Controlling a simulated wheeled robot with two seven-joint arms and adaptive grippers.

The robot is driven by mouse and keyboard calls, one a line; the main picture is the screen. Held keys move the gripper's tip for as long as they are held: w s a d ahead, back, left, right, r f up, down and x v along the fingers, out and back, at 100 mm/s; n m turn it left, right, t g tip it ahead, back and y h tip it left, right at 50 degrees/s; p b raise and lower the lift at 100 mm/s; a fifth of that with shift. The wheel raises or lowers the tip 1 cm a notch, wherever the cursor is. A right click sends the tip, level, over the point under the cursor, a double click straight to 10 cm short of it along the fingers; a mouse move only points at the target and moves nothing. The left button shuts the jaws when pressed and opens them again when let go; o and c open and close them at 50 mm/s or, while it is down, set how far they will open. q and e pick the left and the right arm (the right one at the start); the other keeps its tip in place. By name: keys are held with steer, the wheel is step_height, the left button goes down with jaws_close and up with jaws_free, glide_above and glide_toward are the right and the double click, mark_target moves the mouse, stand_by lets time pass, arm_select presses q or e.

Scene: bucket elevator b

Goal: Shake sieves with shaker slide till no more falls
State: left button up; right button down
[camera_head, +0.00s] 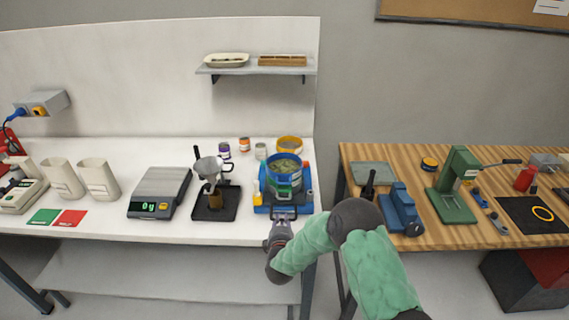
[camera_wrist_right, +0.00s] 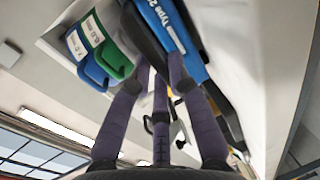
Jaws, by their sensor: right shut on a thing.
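A sieve stack (camera_head: 284,180) with blue and green bands stands on the blue shaker (camera_head: 262,209) at the right end of the white bench. Grainy grey-green material shows in its open top. My right gripper (camera_head: 282,219) is at the shaker's front, shut on the dark slide handle. In the right wrist view my purple fingers (camera_wrist_right: 155,75) close around a dark bar beside the blue shaker base (camera_wrist_right: 183,45). Labelled blue and green sieve parts (camera_wrist_right: 110,58) show at the left there. What lies inside the lower sieves is hidden. My left gripper is not in view.
A yellow-rimmed round pan (camera_head: 289,144) stands behind the stack. A funnel stand (camera_head: 213,185) and a scale (camera_head: 160,193) are to the left. A wooden bench (camera_head: 440,235) with a green press (camera_head: 452,185) is to the right, across a gap.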

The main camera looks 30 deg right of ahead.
steer(key=shift+f, duration=0.1)
steer(key=shift+r+b+x, duration=0.25)
steer(key=shift+x, duration=0.85)
steer(key=shift+r+b+x, duration=0.2)
steer(key=shift+x, duration=0.85)
steer(key=c, duration=0.6)
jaws_free()
steer(key=shift+w, duration=0.15)
steer(key=shift+c, duration=0.2)
steer(key=shift+p+v, duration=0.95)
steer(key=shift+v, duration=1)
steer(key=shift+p+v, duration=0.6)
steer(key=shift+v, duration=0.95)
steer(key=shift+d, duration=0.1)
